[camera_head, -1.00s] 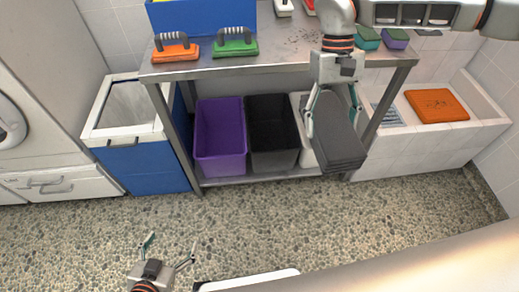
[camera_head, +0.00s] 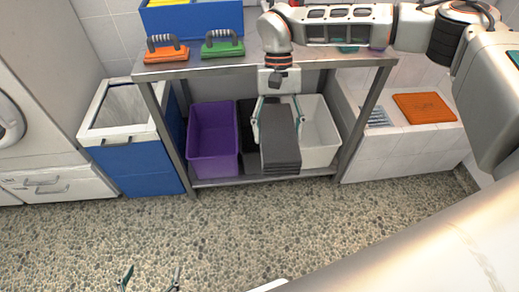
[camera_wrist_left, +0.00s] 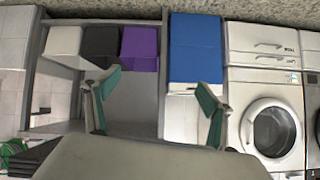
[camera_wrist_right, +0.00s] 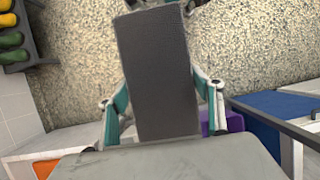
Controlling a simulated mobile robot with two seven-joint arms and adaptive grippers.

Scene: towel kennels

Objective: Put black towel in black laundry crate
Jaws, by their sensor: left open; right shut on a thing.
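The folded black towel (camera_head: 281,143) is held by my right gripper (camera_head: 277,122), shut on it, in front of the shelf crates in the head view. The towel also fills the middle of the right wrist view (camera_wrist_right: 158,72). The black laundry crate (camera_head: 247,120) stands on the lower shelf, mostly hidden behind the towel; it also shows in the left wrist view (camera_wrist_left: 101,42). I cannot tell whether the towel is over its opening or in front of it. My left gripper (camera_head: 150,279) is open and empty low over the floor; its fingers show in the left wrist view (camera_wrist_left: 155,108).
A purple crate (camera_head: 213,168) and a white crate (camera_head: 321,155) stand on either side of the black one. The steel table top (camera_head: 185,68) overhangs them, with brushes on it. A blue bin (camera_head: 142,165) stands left. The floor in front is clear.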

